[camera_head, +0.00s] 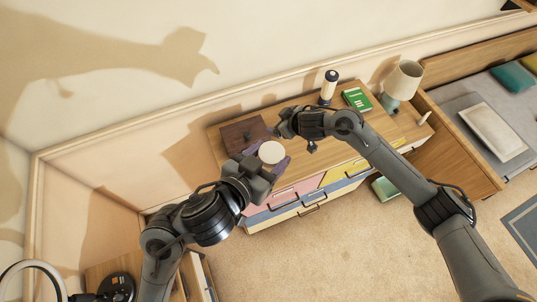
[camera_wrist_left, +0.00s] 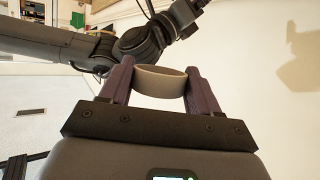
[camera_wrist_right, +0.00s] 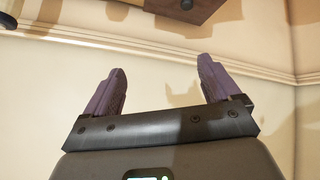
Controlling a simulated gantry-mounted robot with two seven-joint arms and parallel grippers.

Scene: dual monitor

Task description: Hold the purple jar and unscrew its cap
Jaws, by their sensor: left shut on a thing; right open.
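My left gripper (camera_head: 268,160) is shut on a pale cream, round-topped thing (camera_head: 271,152) above the cabinet's left part. In the left wrist view it is a short beige cylinder (camera_wrist_left: 160,80) between the gripper's two purple fingers (camera_wrist_left: 117,80). I take it as the jar with its cap, but I see no purple on it and cannot tell jar from cap. My right gripper, its fingers hidden in the head view, is behind and slightly right of the held thing. The right wrist view shows the right gripper (camera_wrist_right: 160,70) open and empty, facing the wall.
A wooden cabinet (camera_head: 400,137) with coloured drawers stands below. On it are a dark brown box (camera_head: 240,132), a black-and-white cylinder (camera_head: 328,86), a green book (camera_head: 357,99) and a lamp (camera_head: 405,78). A bed with pillows (camera_head: 513,77) is at the right. Open floor lies in front.

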